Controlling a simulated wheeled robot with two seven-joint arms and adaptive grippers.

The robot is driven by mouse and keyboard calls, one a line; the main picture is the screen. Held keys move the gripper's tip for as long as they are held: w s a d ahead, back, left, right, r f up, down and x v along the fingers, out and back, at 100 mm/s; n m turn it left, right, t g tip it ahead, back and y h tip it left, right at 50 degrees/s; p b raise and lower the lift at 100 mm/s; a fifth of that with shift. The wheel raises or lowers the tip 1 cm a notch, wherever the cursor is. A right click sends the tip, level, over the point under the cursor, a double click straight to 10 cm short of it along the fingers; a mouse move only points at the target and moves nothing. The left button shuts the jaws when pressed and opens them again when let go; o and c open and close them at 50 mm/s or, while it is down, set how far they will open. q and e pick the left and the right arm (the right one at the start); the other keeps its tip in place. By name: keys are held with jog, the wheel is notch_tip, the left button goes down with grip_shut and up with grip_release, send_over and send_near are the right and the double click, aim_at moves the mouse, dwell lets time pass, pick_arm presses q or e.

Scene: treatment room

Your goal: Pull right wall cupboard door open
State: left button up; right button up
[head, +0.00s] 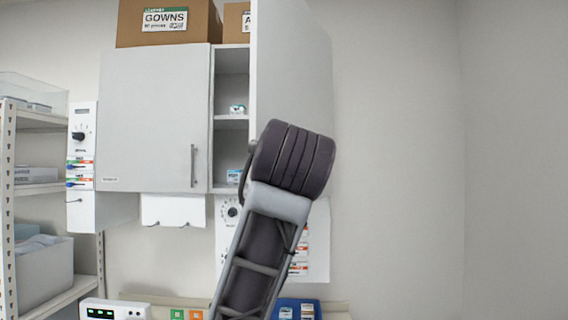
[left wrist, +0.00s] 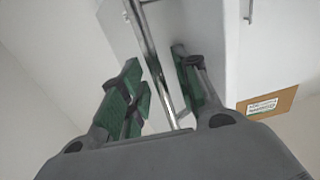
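The right wall cupboard door (head: 290,65) is a pale grey panel. It stands partly open, swung out toward me, and the shelves behind its free edge show. My left arm rises in front of its lower part in the head view, and its dark wrist hides the gripper and most of the handle there. In the left wrist view my left gripper (left wrist: 160,85) has its green fingers on either side of the long metal bar handle (left wrist: 147,30). My right gripper is in neither view.
The left cupboard door (head: 150,115) is shut. A gowns box (head: 165,22) and another carton (head: 236,22) stand on top of the cupboard. A shelf rack (head: 50,190) is at the left. The wall at the right (head: 400,150) is bare, with free room before it.

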pick_arm(q)
jog(key=s, duration=1.1)
jog(key=shift+s+d, duration=0.25)
jog(key=shift+s, duration=0.15)
